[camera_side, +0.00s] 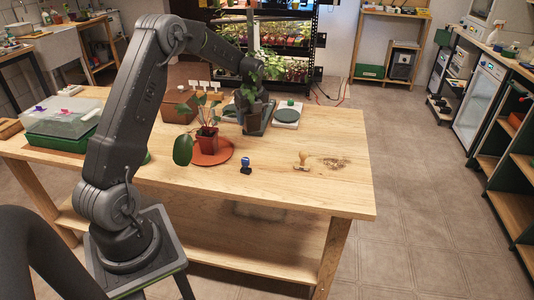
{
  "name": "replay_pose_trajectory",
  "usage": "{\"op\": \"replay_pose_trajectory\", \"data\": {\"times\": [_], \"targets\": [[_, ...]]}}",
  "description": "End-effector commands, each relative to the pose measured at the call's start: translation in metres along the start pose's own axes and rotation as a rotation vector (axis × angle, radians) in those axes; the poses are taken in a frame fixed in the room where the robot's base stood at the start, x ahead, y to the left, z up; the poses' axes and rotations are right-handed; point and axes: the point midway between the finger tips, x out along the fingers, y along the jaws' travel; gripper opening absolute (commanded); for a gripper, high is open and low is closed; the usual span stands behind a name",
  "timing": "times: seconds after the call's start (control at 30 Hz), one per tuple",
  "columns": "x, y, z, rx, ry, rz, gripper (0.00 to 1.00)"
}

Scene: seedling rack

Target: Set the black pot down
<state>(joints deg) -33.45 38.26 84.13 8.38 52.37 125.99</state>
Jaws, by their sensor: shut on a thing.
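My gripper (254,96) is at the back right part of the wooden table, pointing down among green leaves. It is shut on the black pot (258,118), a dark shape below the leaves of its plant (247,88). The leaves and my gripper hide much of the pot and the fingertips. I cannot tell whether the pot's base touches what is below it.
A red pot (207,141) with a leafy plant stands on an orange round mat (222,158) to the left. A green-topped round thing (287,115) is at right. A blue-topped stamp (246,165) and a wooden stamp (302,161) stand in front. The right front of the table (335,190) is clear.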

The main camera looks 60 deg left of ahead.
Motion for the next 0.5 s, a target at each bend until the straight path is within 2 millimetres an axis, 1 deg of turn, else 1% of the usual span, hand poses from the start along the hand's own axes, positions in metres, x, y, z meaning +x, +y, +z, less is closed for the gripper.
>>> {"op": "replay_pose_trajectory", "data": {"times": [0.03, 0.1, 0.2, 0.27, 0.37, 0.47, 0.5], "targets": [[0.001, 0.016, 0.014, -0.037, -0.001, 0.004, 0.37], [0.003, 0.032, 0.026, -0.072, 0.000, 0.010, 0.37], [0.005, 0.048, 0.037, -0.107, 0.000, 0.016, 0.37], [0.006, 0.053, 0.040, -0.119, 0.000, 0.018, 0.37], [0.011, 0.050, 0.039, -0.126, 0.001, 0.019, 0.37], [0.021, 0.034, 0.029, -0.123, 0.001, 0.019, 0.37], [0.025, 0.026, 0.025, -0.122, 0.002, 0.020, 0.37]]}}
